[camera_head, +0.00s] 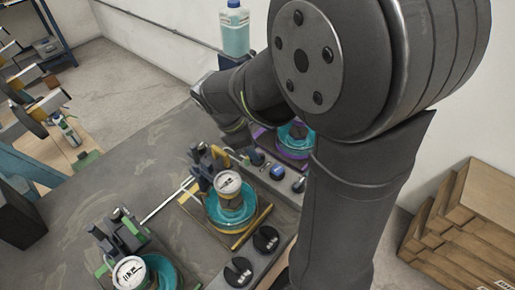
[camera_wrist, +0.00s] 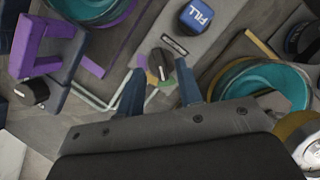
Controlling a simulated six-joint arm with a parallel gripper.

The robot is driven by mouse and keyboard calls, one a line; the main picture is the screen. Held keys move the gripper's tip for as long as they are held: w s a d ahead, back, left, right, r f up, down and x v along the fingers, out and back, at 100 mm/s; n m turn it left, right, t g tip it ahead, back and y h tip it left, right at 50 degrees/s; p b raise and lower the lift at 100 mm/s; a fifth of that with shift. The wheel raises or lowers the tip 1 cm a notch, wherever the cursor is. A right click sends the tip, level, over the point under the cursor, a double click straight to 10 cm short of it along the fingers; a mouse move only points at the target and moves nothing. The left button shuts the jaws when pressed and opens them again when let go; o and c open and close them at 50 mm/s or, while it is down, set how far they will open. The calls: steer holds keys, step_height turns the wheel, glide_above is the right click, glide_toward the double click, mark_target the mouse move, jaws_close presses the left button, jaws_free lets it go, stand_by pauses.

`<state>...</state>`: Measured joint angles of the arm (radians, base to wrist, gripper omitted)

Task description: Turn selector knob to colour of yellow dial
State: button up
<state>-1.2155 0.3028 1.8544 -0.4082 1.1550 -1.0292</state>
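The selector knob (camera_wrist: 160,63) is small and black, with coloured marks around its lower side, in the wrist view. Which mark it points at is too small to tell. My gripper (camera_wrist: 161,88) is open, with one dark blue finger on each side below the knob; contact is not clear. In the head view my gripper is at the arm's far end, its fingertips hidden. The yellow dial (camera_head: 229,184) has a round white face on a gold body, above a teal ring; its reading is too small to tell. Its frame has a yellow lever (camera_head: 223,156).
A blue FILL button (camera_wrist: 195,17) sits above the knob in the wrist view. A purple frame (camera_wrist: 43,50) stands at left, near another black knob (camera_wrist: 32,92). A green frame (camera_head: 125,235) stands front left. Black knobs (camera_head: 266,238) line the grey panel. A bottle (camera_head: 235,32) stands behind.

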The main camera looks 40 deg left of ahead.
steer(key=shift+x, duration=1)
jaws_close()
steer(key=shift+m, duration=0.3)
steer(key=m, duration=0.2)
steer(key=m+g+h, duration=0.1)
steer(key=m, duration=0.1)
steer(key=shift+w+a+g, duration=0.1)
steer(key=shift+w+g, duration=0.05)
steer(key=shift+g, duration=0.15)
steer(key=m+g, duration=0.1)
steer(key=m, duration=0.4)
steer(key=shift+w+g+h, duration=0.1)
steer(key=shift+g+h, duration=0.2)
steer(key=shift+g, duration=0.1)
